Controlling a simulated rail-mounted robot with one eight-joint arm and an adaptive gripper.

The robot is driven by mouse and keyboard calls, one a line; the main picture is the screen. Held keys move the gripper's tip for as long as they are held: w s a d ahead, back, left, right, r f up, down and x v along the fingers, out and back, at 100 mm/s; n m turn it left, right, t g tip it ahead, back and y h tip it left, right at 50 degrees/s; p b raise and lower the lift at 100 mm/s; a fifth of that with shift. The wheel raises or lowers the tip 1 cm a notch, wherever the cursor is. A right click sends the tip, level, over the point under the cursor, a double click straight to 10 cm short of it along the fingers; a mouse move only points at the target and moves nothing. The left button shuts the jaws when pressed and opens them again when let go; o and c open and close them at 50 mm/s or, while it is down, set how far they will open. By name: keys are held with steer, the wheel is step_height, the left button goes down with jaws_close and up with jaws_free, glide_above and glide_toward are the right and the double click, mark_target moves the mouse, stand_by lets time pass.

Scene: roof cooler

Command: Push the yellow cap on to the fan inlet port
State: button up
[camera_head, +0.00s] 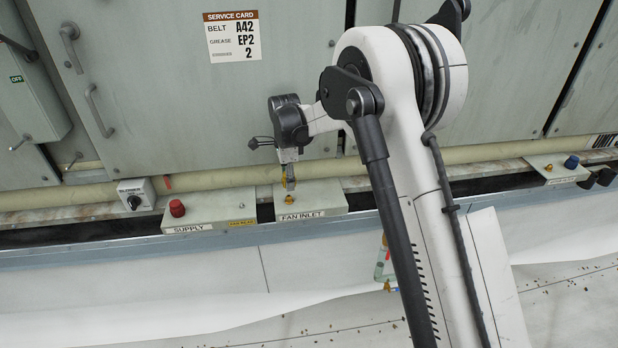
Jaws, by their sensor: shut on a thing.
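My gripper (289,184) is small in view and points down just above the white fan inlet block (318,200), labelled FAN INLET. It is shut on a small yellow piece, which looks like the yellow cap (284,181); the fingers partly hide it. Directly below the fingertips is the brass fan inlet port (289,199) on top of the block. The fingertips and the port lie very close together in this view. I cannot tell whether the cap touches the port.
Left of it stands the supply block (210,213) with a red cap (177,208). A knob box (135,194) is further left. A pale pipe (230,174) runs behind the blocks. Cabinet panels (190,110) rise behind. A blue cap (572,162) sits at far right.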

mark_target(288, 196)
steer(key=shift+w+a+f, duration=0.2)
steer(key=shift+w+f, duration=0.15)
steer(key=shift+f+b, duration=1.2)
steer(key=shift+f, duration=1.6)
steer(key=shift+f+b, duration=0.65)
steer(key=shift+b, duration=0.1)
steer(key=o, duration=0.7)
steer(key=shift+r, duration=0.1)
steer(key=shift+r+p, duration=2.35)
steer(key=shift+r, duration=3.1)
